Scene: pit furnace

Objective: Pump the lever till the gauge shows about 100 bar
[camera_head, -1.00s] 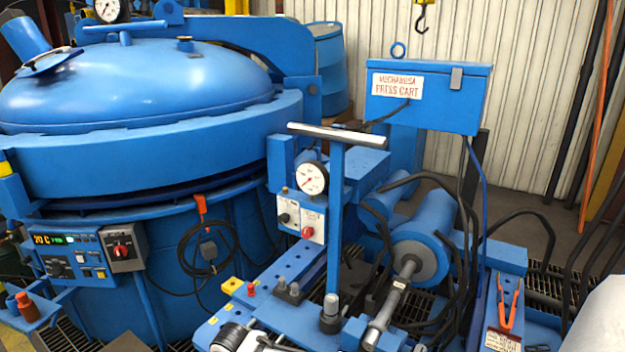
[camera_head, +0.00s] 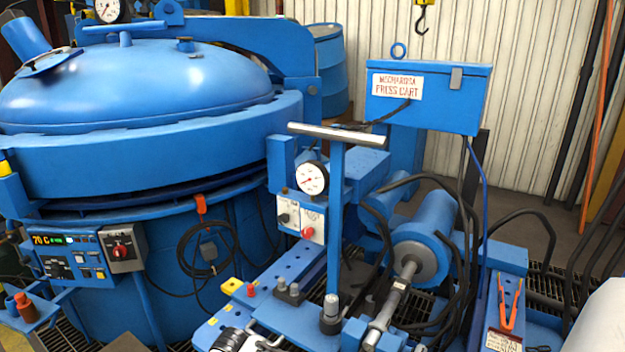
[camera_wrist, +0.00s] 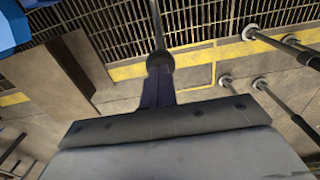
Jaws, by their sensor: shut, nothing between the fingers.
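The blue lever (camera_head: 337,215) stands upright on the press cart, with a pale crossbar handle (camera_head: 350,134) on top. Nothing grips it. The gauge (camera_head: 312,178), a round white dial with red on its face, sits just left of the lever; its reading is too small to make out. My gripper (camera_wrist: 158,85) shows in the wrist view as dark fingers shut together, with nothing between them. It is above the floor, and the lever cannot be made out in that view. The head view does not clearly show my fingers.
The large blue furnace (camera_head: 140,85) fills the left. A control box (camera_head: 430,95) stands behind the cart. A blue cylinder (camera_head: 425,240), black hoses and orange-handled pliers (camera_head: 510,303) are right of the lever. The wrist view shows floor grating (camera_wrist: 210,20) and several thin posts.

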